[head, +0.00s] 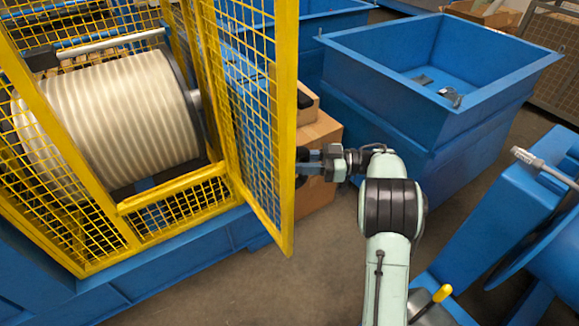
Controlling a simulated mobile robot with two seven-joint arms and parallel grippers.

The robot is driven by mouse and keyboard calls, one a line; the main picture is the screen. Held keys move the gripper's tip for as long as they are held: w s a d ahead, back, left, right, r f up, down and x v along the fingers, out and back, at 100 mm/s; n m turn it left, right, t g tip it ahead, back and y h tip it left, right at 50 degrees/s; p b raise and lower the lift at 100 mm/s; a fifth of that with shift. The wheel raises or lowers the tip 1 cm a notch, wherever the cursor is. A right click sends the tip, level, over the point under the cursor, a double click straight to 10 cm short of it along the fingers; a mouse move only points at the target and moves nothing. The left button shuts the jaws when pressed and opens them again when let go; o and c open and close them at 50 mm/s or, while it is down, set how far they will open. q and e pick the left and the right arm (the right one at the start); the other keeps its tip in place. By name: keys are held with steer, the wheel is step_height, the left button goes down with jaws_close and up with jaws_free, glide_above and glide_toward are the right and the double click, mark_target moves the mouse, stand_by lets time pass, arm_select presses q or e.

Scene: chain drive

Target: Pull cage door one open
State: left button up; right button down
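The yellow mesh cage door (286,120) stands swung out from the cage, at an angle to its front. Its yellow frame edge is nearest to my arm. Behind the cage opening is a large ribbed, pale drum (115,115). My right gripper (306,163) is at the outer edge of the door, about halfway up. Its fingertips meet or pass behind the door's frame, so I cannot tell whether they grip it or only touch it. My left gripper is out of view.
A cardboard box (320,135) stands behind the door and gripper. A large blue bin (440,130) with a few dark pieces inside is at the back right. Blue machinery (540,210) stands at the right. Bare floor (240,290) lies in front of the door.

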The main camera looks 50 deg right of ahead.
steer(key=shift+s+d+f, duration=0.1)
steer(key=shift+s+d, duration=0.2)
steer(key=shift+d, duration=0.25)
steer(key=c, duration=0.9)
jaws_free()
steer(key=shift+s, duration=0.15)
steer(key=shift+o, duration=0.2)
steer(key=shift+s, duration=0.2)
steer(key=shift+w, duration=0.15)
arm_select(q)
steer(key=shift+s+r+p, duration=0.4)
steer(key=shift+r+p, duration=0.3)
steer(key=shift+p, duration=0.2)
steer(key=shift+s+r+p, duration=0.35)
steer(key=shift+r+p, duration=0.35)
steer(key=shift+p, duration=0.15)
arm_select(e)
steer(key=v, duration=1.3)
steer(key=shift+s+d, duration=0.15)
steer(key=shift+s, duration=0.05)
